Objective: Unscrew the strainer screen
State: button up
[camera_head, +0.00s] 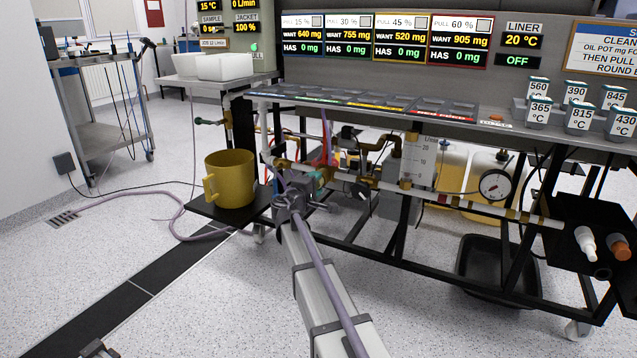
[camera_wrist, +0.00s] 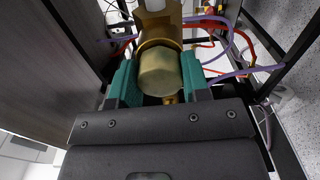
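In the wrist view, a round brass cap (camera_wrist: 160,72), which looks like the end of the strainer screen, faces the camera. It sits in a brass fitting (camera_wrist: 157,20) on the pipework. The teal fingers of my gripper (camera_wrist: 160,62) lie along both sides of the cap, with no clear gap, and appear shut on it. In the head view, my gripper (camera_head: 318,180) is at the pipe run under the bench, and my arm hides most of the strainer there. Whether the cap's thread has turned cannot be seen.
A yellow mug (camera_head: 230,180) stands on a black plate left of my gripper. Pipes, a gauge (camera_head: 494,185) and black frame legs crowd the space to the right. Purple and red hoses (camera_wrist: 222,38) run close by the fingers. A black tub (camera_head: 484,275) lies on the floor.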

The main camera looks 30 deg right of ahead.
jog(key=o, duration=0.6)
jog(key=shift+c, duration=0.2)
jog(key=shift+v, duration=1.2)
jog(key=m, duration=1.2)
